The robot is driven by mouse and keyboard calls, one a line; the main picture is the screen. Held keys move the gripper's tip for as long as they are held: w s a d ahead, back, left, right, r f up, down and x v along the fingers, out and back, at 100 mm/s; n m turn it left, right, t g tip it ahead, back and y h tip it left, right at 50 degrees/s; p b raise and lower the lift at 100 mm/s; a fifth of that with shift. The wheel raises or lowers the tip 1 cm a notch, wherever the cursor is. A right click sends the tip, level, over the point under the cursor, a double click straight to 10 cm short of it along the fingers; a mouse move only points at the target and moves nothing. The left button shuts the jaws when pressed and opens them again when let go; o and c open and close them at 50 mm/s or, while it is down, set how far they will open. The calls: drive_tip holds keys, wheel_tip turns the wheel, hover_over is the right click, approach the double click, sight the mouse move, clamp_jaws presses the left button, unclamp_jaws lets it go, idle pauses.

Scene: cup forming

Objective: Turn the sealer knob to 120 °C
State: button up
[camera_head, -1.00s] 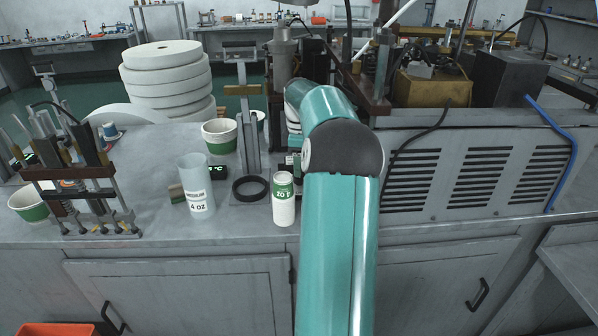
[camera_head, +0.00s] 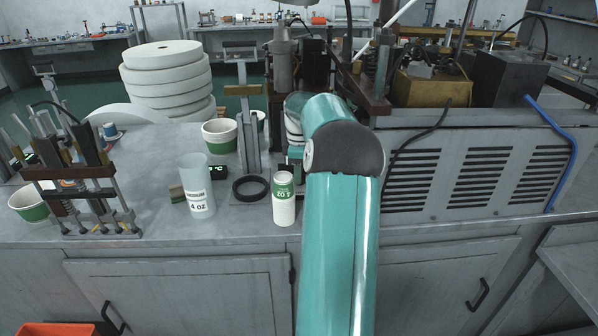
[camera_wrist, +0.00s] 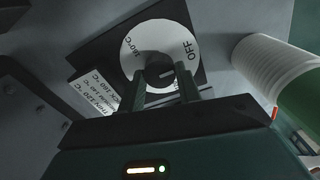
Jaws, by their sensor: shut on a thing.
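The sealer knob (camera_wrist: 162,76) is in the wrist view, a small dark grip at the middle of a white round dial (camera_wrist: 178,40). The dial is printed "OFF" on its right and "160°C" on its left. My gripper (camera_wrist: 161,73) has its two dark fingers over the dial's centre, shut on the knob, whose grip is mostly hidden between them. A white label (camera_wrist: 95,95) beside the dial carries text that includes "120 °C", seen upside down. In the head view my arm hides the knob and gripper.
A white-and-green cup (camera_wrist: 278,75) stands close to the dial's right. On the bench are a clear "4 oz" cup (camera_head: 197,187), a white-green can (camera_head: 284,200), a black ring (camera_head: 250,189), a metal stand (camera_head: 249,130) and a vented housing (camera_head: 460,170) on the right.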

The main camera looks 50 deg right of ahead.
drive_tip(key=m, duration=0.4)
drive_tip(key=shift+m, duration=0.3)
drive_tip(key=m, duration=0.3)
drive_tip(key=shift+m, duration=0.4)
drive_tip(key=m, duration=0.3)
drive_tip(key=shift+d, duration=0.1)
drive_tip(key=shift+m, duration=2.2)
drive_tip(key=o, duration=1)
